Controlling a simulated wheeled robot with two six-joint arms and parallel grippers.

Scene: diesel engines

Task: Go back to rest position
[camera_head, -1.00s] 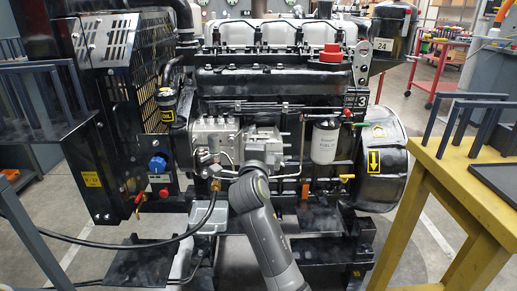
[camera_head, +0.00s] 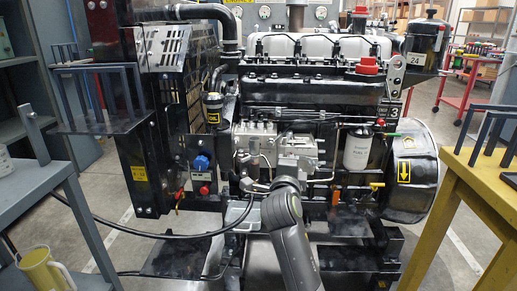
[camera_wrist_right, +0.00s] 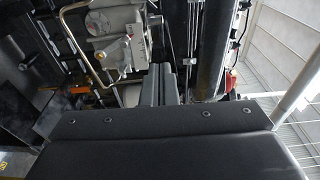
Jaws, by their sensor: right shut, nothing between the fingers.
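My right arm (camera_head: 290,235) comes up from the bottom middle of the head view, in front of the engine's fuel pump (camera_head: 262,145). Its gripper is hidden or too small to make out there. In the right wrist view the right gripper (camera_wrist_right: 160,84) is shut and empty, its two fingers side by side. They point toward the engine, with metal pump parts (camera_wrist_right: 120,45) and pipes beyond; I cannot tell how close they are. My left gripper is not in view.
The diesel engine (camera_head: 310,87) fills the middle. A yellow workbench (camera_head: 450,185) stands at right. A grey shelf (camera_head: 35,185) with a yellow jug (camera_head: 40,268) is at left. A black hose (camera_head: 150,234) hangs low before the engine. Floor shows between engine and bench.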

